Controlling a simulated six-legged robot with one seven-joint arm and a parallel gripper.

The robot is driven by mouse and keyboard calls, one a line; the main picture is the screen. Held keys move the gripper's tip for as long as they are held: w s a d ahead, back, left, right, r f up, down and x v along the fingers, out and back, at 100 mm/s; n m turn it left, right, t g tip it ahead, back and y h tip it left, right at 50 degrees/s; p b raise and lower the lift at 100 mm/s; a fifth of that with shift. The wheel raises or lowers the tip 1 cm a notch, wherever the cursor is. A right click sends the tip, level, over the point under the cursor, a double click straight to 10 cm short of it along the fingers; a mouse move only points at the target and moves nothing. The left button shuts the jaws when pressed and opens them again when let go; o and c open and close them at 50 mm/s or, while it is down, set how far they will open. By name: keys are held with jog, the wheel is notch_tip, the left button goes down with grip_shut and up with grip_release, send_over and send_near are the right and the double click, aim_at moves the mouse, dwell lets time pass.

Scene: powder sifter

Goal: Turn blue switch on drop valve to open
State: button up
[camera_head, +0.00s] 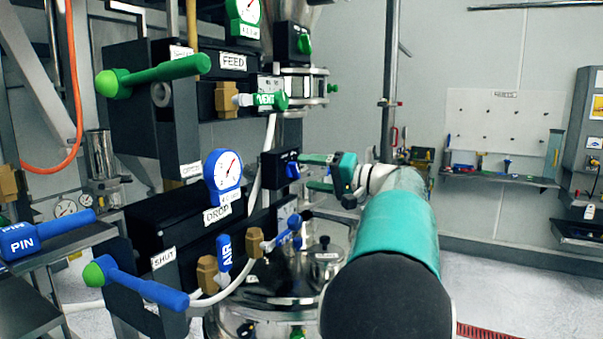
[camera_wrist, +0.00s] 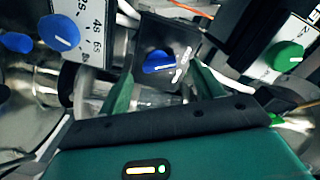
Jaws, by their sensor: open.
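The blue switch (camera_head: 293,170) is a small blue knob on a black box beside the drop valve, whose DROP label (camera_head: 217,213) is to its lower left. In the wrist view the blue switch (camera_wrist: 158,62) shows on its dark box face, with white marks by it. My gripper (camera_head: 307,172) is open, its green fingers pointing left at the switch in the head view. In the wrist view my gripper (camera_wrist: 160,78) has one finger on each side of the switch. I cannot tell whether the fingers touch it.
A blue lever (camera_head: 150,287) with a green end stands by the SHUT label. A blue gauge (camera_head: 223,177) and a blue AIR handle (camera_head: 225,250) are nearby. The FEED valve with a green lever (camera_head: 155,75) is above. A green knob (camera_wrist: 287,55) is at the right of the wrist view.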

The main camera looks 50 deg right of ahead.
aim_at(298, 172)
jog(key=shift+x, duration=1.65)
jog(key=c, duration=1)
